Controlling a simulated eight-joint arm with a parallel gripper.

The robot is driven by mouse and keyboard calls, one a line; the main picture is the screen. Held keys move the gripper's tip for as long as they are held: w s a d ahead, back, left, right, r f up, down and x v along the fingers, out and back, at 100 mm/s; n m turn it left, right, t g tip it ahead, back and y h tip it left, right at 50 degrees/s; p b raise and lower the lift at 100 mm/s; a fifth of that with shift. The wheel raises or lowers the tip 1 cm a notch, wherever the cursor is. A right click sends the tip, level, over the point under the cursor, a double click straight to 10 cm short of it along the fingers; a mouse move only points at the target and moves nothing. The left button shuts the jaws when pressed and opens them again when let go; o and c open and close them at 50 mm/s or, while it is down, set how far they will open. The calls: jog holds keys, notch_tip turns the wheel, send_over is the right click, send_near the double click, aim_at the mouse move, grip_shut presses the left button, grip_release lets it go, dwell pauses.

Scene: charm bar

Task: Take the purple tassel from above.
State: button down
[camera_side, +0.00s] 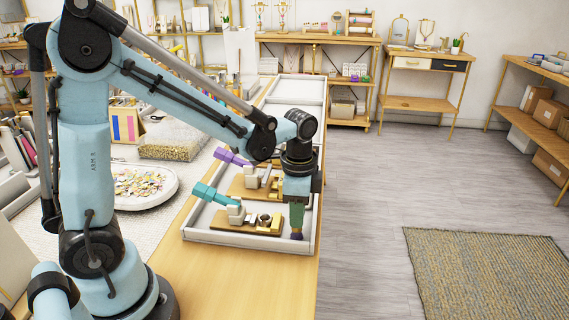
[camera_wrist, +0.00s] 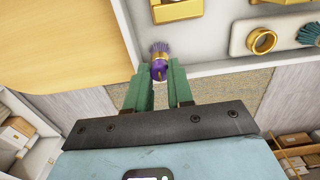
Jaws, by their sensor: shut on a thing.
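The purple tassel (camera_wrist: 160,48) has a gold cap and a purple top, and it sits between the tips of my green-fingered gripper (camera_wrist: 157,76) in the wrist view. My gripper is shut on its top end. In the side view my gripper (camera_side: 297,216) points straight down, and the tassel (camera_side: 296,236) hangs below the fingertips at the front right of the white tray (camera_side: 215,237). I cannot tell whether the tassel touches the tray floor. The fingers hide part of its top.
Two wood-based presses stand in the tray beside my gripper, one with a teal handle (camera_side: 211,197), one with a purple handle (camera_side: 232,157). The wrist view shows a gold ring (camera_wrist: 262,42) and a teal tassel (camera_wrist: 309,31). A round dish of charms (camera_side: 143,184) lies left.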

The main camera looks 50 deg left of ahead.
jog(key=shift+r, duration=2.9)
